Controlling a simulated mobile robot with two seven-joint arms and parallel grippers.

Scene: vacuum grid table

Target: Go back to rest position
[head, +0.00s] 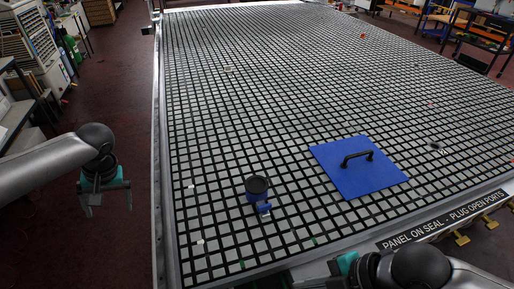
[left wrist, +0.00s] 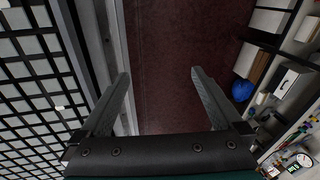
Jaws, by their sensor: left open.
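My left gripper (head: 106,203) hangs off the left edge of the grid table, above the dark red floor, with its fingers apart and nothing between them. In the left wrist view its two fingers (left wrist: 158,75) stand wide apart over bare floor. My right arm comes in at the bottom right of the head view; its teal gripper body shows by the table's front edge, but its fingertips cannot be made out. The grid table (head: 215,247) carries a blue square panel (head: 340,180) with a black handle (head: 357,157), lying flat, and a dark round-topped piece with a blue valve (head: 264,208).
The table's metal left rail (head: 158,190) lies between my left gripper and the grid. Shelves and benches (head: 30,50) stand at the far left, and a blue round object (left wrist: 242,90) shows there in the left wrist view. Small white bits lie on the grid.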

